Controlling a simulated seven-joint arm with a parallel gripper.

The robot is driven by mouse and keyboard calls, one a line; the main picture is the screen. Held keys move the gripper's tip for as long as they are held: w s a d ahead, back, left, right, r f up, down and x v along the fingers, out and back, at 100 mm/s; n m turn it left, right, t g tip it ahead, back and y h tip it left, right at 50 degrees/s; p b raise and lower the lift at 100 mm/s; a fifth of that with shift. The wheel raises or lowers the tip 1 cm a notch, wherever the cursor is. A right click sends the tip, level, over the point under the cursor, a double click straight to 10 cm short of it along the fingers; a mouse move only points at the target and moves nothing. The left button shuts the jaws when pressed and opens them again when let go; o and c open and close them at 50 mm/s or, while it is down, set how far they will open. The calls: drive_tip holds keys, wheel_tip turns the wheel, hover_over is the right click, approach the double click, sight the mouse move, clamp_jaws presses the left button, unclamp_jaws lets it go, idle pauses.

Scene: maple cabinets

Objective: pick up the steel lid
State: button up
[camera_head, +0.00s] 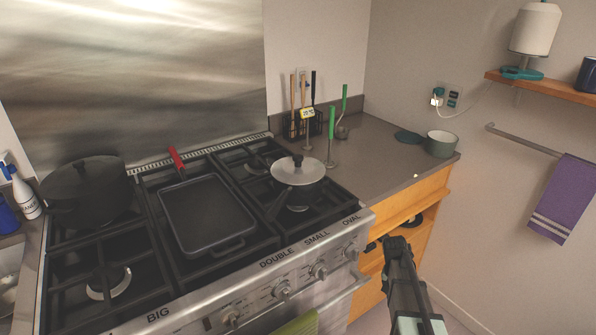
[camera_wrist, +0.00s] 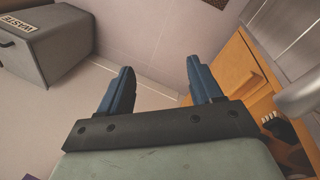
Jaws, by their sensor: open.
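The steel lid (camera_head: 298,169) is round with a small dark knob. My arm shows in the head view at the lower right, in front of the wooden cabinet and well below the counter top. My gripper (camera_wrist: 162,90) shows in the wrist view with its two blue fingers spread wide and nothing between them. The lid is not in the wrist view. My gripper is apart from the lid, to its right and lower.
A griddle pan (camera_head: 206,213) with a red handle and a black pot (camera_head: 87,190) stand on the stove. A utensil rack (camera_head: 303,125) and a green bowl (camera_head: 440,144) are on the counter. The oven rail (camera_head: 345,297) juts out. A grey waste bin (camera_wrist: 45,45) stands on the floor.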

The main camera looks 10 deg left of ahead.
drive_tip(key=w+r+m+t, duration=0.1)
drive_tip(key=w+r, duration=0.4)
drive_tip(key=r, duration=0.2)
drive_tip(key=w+r+t, duration=0.1)
drive_tip(key=w+r, duration=0.4)
drive_tip(key=r, duration=0.3)
wheel_tip(320, 180, up, 38)
drive_tip(key=r+n+t+y, duration=0.15)
drive_tip(key=n+y, duration=0.25)
drive_tip(key=n, duration=0.4)
hover_over(298, 156)
drive_tip(key=s+d, duration=0.1)
drive_tip(key=s, duration=0.4)
drive_tip(key=f, duration=0.1)
drive_tip(key=shift+t, duration=0.25)
drive_tip(key=x, duration=0.7)
drive_tip(key=shift+w+d+f, duration=0.2)
drive_tip(key=shift+w+f, duration=0.1)
drive_tip(key=shift+w, duration=0.1)
drive_tip(key=shift+w+x, duration=0.2)
drive_tip(key=shift+x, duration=1.15)
drive_tip(key=shift+w+x, duration=0.2)
drive_tip(key=shift+x, duration=1.2)
drive_tip(key=shift+r, duration=0.15)
clamp_jaws()
